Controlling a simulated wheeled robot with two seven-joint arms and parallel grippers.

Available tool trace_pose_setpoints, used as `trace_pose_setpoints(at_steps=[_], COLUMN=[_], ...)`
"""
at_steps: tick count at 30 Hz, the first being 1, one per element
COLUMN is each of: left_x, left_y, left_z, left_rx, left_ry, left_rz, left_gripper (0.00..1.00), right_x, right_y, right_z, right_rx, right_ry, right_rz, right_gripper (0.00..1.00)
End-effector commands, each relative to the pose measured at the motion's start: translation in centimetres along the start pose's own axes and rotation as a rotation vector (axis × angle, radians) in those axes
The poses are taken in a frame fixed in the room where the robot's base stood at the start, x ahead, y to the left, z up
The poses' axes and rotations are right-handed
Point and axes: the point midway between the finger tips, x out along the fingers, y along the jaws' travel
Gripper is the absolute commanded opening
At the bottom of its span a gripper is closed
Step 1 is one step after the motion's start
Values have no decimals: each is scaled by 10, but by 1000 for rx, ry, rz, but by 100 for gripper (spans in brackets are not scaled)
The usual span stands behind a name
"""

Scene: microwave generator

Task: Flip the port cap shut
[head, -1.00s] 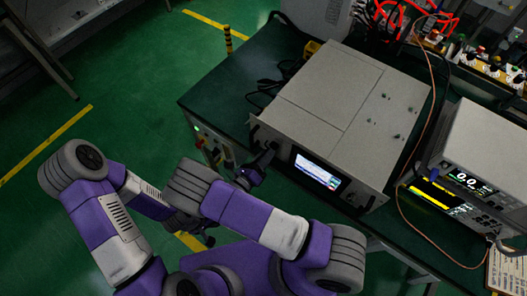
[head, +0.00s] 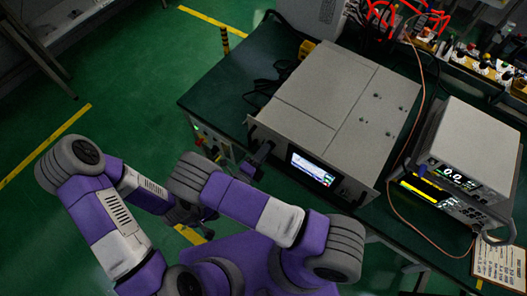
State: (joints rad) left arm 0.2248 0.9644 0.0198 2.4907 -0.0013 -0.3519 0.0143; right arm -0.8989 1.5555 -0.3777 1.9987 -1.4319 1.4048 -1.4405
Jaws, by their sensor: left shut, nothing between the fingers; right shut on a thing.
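The microwave generator (head: 335,105) is a large pale grey box on the green table, with a lit screen (head: 313,169) on its front. My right gripper (head: 262,155) is at the left end of this front panel. It is shut on a small dark part there, which the fingers largely hide. I cannot make out the port cap or tell whether it is open or shut. My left gripper (head: 196,214) is shut and empty, low to the left, apart from the generator and clear of the table.
Stacked instruments (head: 463,165) with lit displays stand to the right of the generator. A copper-coloured cable (head: 392,190) runs between them. Black cables (head: 270,88) lie on the table (head: 215,95) behind the generator's left side. Open green floor lies at left.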

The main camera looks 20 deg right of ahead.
Motion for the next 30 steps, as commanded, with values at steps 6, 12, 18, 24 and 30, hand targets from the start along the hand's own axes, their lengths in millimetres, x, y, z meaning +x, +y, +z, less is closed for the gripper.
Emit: trace_pose_setpoints(at_steps=[6,12,18,24,30], left_x=[-2,-1,-1,-2,-3], left_y=[1,0,1,1,1], left_z=[0,0,0,0,0], left_rx=[0,0,0,0,0], left_ry=[0,0,0,0,0], left_rz=[0,0,0,0,0], left_gripper=[0,0,0,0,0], right_x=[0,0,0,0,0], right_y=[0,0,0,0,-6], right_z=[0,0,0,0,0], right_rx=[-31,-34,-34,-32,-30], right_ry=[0,0,0,0,0], right_rz=[2,1,1,0,0], right_gripper=[0,0,33,39,39])
